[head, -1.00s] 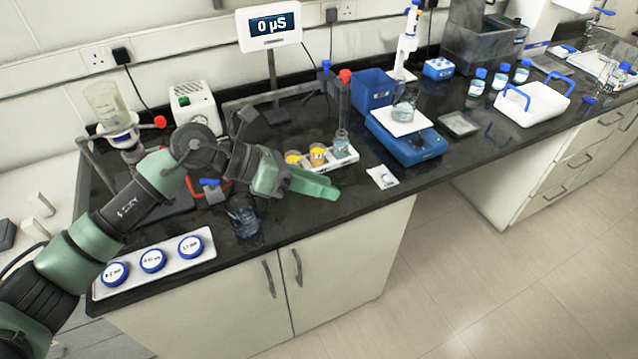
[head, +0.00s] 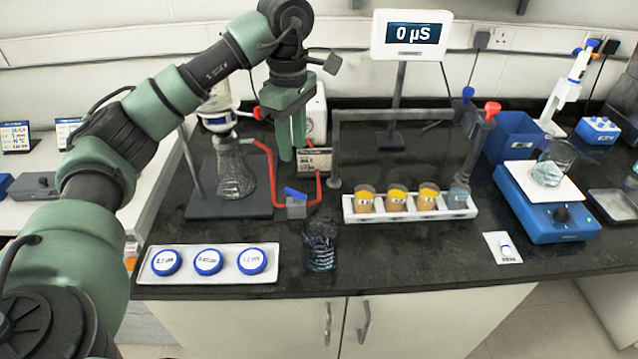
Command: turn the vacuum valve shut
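A small grey valve block (head: 296,208) with a blue lever (head: 295,193) stands on the black bench, joined to red tubing (head: 318,190). The tubing runs back toward a glass filter flask (head: 234,176) on a dark base. My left gripper (head: 292,152) points down above and behind the valve, clear of it, in front of the white pump box (head: 317,118). Its green fingers look close together with nothing between them. Part of the pump box is hidden behind the gripper. My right gripper is not in view.
A glass beaker (head: 320,246) stands just in front of the valve. A white tray (head: 208,277) with several blue-rimmed discs lies front left. A white rack (head: 411,214) of amber cups stands right, below a grey bar frame (head: 400,115). Bench between valve and rack is mostly clear.

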